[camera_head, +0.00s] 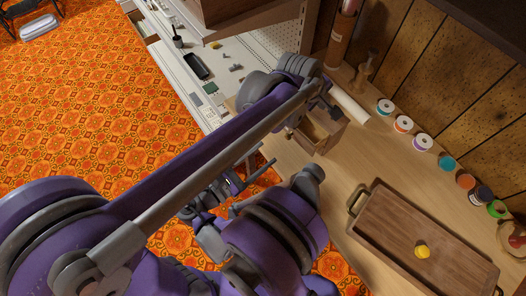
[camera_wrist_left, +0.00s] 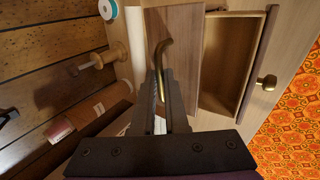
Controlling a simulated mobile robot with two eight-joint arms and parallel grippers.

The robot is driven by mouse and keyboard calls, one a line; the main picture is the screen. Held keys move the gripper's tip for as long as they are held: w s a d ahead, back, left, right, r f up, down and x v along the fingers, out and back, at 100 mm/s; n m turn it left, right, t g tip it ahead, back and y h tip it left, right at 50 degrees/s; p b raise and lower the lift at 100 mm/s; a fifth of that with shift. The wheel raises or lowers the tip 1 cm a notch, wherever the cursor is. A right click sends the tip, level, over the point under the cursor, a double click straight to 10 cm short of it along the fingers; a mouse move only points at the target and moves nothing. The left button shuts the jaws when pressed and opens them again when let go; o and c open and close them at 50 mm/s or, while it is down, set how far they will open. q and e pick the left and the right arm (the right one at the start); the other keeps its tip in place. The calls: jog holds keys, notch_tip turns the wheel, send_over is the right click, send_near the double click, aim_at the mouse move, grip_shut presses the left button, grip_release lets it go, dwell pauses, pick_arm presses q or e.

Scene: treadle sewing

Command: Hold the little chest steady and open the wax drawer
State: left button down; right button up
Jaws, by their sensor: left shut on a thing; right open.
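The little wooden chest (camera_head: 330,130) stands on the bench, partly hidden behind my left arm. In the left wrist view, its top (camera_wrist_left: 175,50) carries a curved brass handle (camera_wrist_left: 163,52). My left gripper (camera_wrist_left: 160,85) is shut on this handle. A drawer (camera_wrist_left: 228,65) sticks out from the chest's side; its interior looks empty. The drawer front has a brass knob (camera_wrist_left: 266,81). In the head view, my right gripper (camera_head: 263,160) is open and empty, apart from the chest, on the knob side and over the floor beside the bench edge.
A wooden tray (camera_head: 385,210) with brass handles holds a yellow lump (camera_head: 422,252). Several thread spools (camera_head: 422,143) line the wall. A white roll (camera_head: 348,104) and a wooden peg stand (camera_head: 365,70) are behind the chest. Bare bench lies between chest and tray.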

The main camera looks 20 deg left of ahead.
pick_arm(q)
jog(key=c, duration=0.9)
grip_release()
jog(key=shift+o, duration=0.2)
